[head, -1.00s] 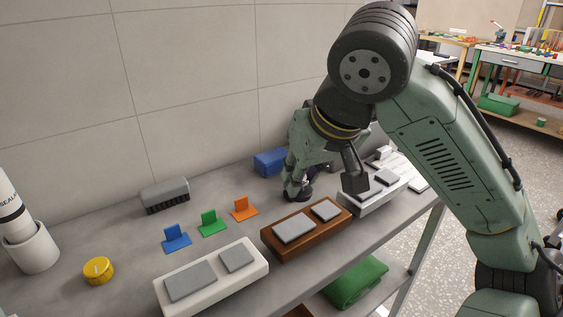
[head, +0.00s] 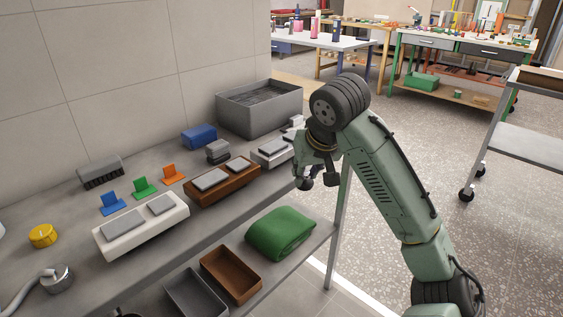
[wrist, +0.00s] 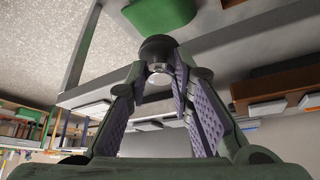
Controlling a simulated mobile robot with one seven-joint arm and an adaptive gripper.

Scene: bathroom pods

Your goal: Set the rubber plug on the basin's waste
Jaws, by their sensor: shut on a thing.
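My gripper (head: 306,174) is off the bench's right front edge, with its fingers pointing down. In the wrist view my gripper (wrist: 160,72) has its fingertips closed on a dark, domed round piece, seemingly the rubber plug (wrist: 158,46). A small bright part shows below the dome, between the fingers. In the head view the dark plug (head: 303,184) is small at the fingertips. I cannot pick out a basin waste for certain. A grey rectangular tub (head: 257,112) with grey contents stands at the bench's far end; whether it is the basin I cannot tell.
White (head: 142,228), brown (head: 226,184) and grey (head: 272,153) blocks with grey pads line the bench. A dark stacked piece (head: 217,151) and blue box (head: 199,136) stand behind. Green cloth (head: 281,232) and trays lie on the shelf below. Open floor lies right; a trolley (head: 530,135) stands there.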

